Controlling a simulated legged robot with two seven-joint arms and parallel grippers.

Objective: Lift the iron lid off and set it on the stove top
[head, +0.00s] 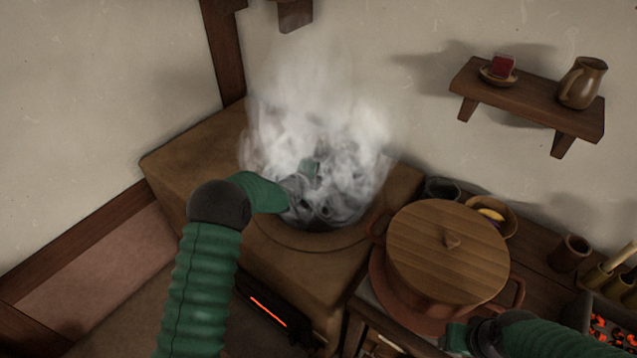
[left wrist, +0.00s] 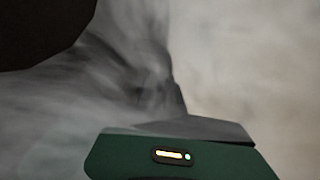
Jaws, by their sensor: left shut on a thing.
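My left gripper (head: 312,190) reaches over the round opening of the stove and is half hidden in thick steam. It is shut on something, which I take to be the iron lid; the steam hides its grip. In the left wrist view a dark, smooth-edged shape (left wrist: 38,30) fills the upper left corner, probably the lid. Whether it is clear of the opening I cannot tell. The tan stove top (head: 195,155) shows bare to the left of the steam. My right gripper (head: 457,337) is low beside the clay pot, its fingers not clear.
A clay pot with a wooden lid (head: 440,262) stands right of the stove. Behind it are a small bowl (head: 508,217) and a brown cup (head: 570,252). A wall shelf (head: 525,102) holds a jug (head: 581,83). A red glow (head: 268,311) shows in the stove front.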

